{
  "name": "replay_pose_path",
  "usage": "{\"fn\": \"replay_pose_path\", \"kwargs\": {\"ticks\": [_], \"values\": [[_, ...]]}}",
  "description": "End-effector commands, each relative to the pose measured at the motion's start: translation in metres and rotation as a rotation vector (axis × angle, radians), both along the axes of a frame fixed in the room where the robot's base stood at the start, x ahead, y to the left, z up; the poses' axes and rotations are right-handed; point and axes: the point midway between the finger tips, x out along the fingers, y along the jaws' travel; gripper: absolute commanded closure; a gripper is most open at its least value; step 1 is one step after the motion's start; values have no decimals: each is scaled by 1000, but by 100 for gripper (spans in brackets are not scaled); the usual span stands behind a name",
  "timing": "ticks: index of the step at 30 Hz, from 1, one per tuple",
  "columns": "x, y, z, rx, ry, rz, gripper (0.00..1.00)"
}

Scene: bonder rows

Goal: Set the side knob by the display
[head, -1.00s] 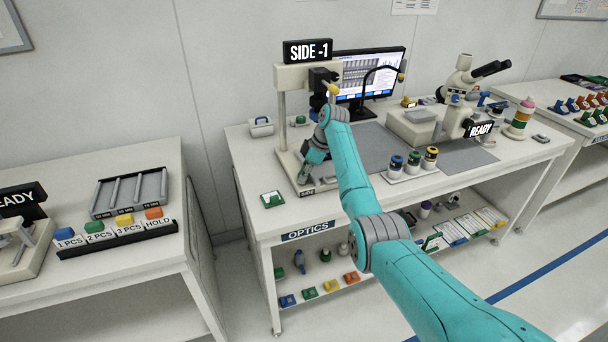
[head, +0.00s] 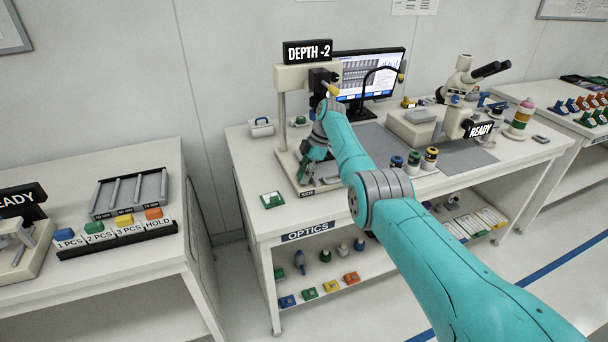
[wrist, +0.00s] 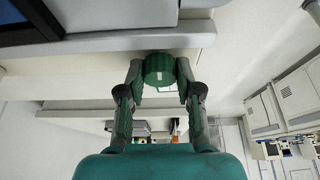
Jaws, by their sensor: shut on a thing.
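The black display (head: 308,51) on top of the optics stand (head: 283,115) reads "DEPTH -2". My gripper (head: 309,168) is at the front of this stand, above its base. In the wrist view my gripper (wrist: 161,82) is shut on a green ribbed knob (wrist: 159,67), one finger on each side. The knob has a white mark on its face. In the head view the arm and gripper hide the held knob. A "SIDE" label (head: 307,193) is on the front edge of the base.
A monitor (head: 368,75) and a microscope (head: 462,90) with a "READY" sign stand to the right. A green-and-white item (head: 272,199) lies at the front left.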

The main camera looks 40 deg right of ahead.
Motion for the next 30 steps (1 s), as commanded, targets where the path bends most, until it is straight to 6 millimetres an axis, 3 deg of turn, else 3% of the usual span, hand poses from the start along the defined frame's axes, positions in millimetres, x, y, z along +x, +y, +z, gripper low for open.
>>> {"fn": "replay_pose_path", "kwargs": {"ticks": [10,11,14,30], "values": [[0,0,-1,-1,1,0,100],[0,0,-1,-1,1,0,63],[0,0,0,-1,1,0,40],[0,0,-1,-1,0,-13,40]]}}
